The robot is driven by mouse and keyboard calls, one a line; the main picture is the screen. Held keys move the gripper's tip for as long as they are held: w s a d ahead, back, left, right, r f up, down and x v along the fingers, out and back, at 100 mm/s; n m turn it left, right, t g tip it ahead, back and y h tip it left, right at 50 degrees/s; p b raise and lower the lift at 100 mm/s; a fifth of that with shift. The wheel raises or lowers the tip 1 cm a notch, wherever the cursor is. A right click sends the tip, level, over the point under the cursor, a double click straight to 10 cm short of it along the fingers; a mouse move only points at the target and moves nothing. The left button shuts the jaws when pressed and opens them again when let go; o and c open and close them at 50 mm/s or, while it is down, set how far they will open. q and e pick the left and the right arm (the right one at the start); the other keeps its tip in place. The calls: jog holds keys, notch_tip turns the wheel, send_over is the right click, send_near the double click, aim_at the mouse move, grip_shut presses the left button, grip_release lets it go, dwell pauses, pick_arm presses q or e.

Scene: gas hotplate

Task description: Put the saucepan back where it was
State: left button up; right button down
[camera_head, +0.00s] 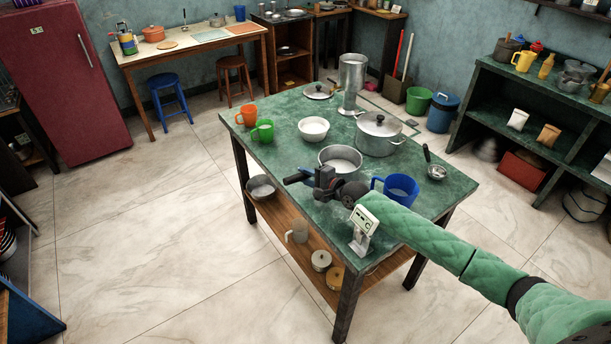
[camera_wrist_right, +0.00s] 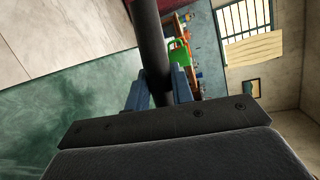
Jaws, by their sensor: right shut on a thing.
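A silver saucepan (camera_head: 340,157), pale inside, is near the middle of the green table (camera_head: 445,190) in the head view. I cannot tell whether it rests on the top or is slightly raised. My right gripper (camera_head: 306,177) is in front of its near left side, partly hiding it. In the right wrist view, the blue fingers of my right gripper (camera_wrist_right: 160,88) are shut around a dark bar, the handle (camera_wrist_right: 149,45). The pan's body is not in that view. My left gripper is not in view.
A blue mug (camera_head: 400,188) stands close right of my gripper. The near left tabletop is fairly clear.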

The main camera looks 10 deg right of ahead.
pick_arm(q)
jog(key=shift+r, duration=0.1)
pick_arm(e)
jog(key=c, duration=1.2)
grip_release()
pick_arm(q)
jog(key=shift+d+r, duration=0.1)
pick_arm(e)
jog(key=shift+s+d, duration=0.25)
jog(key=shift+s, duration=0.1)
jog(key=b+v, duration=0.2)
jog(key=v, duration=0.3)
jog(key=shift+s+d+r, duration=0.1)
jog(key=shift+s, duration=0.1)
jog(key=shift+s+d+r, duration=0.2)
jog(key=shift+s+d, duration=0.15)
jog(key=shift+s, duration=0.1)
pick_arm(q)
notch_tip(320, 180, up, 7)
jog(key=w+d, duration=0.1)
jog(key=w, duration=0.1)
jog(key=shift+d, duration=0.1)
pick_arm(e)
jog(key=shift+r, duration=0.1)
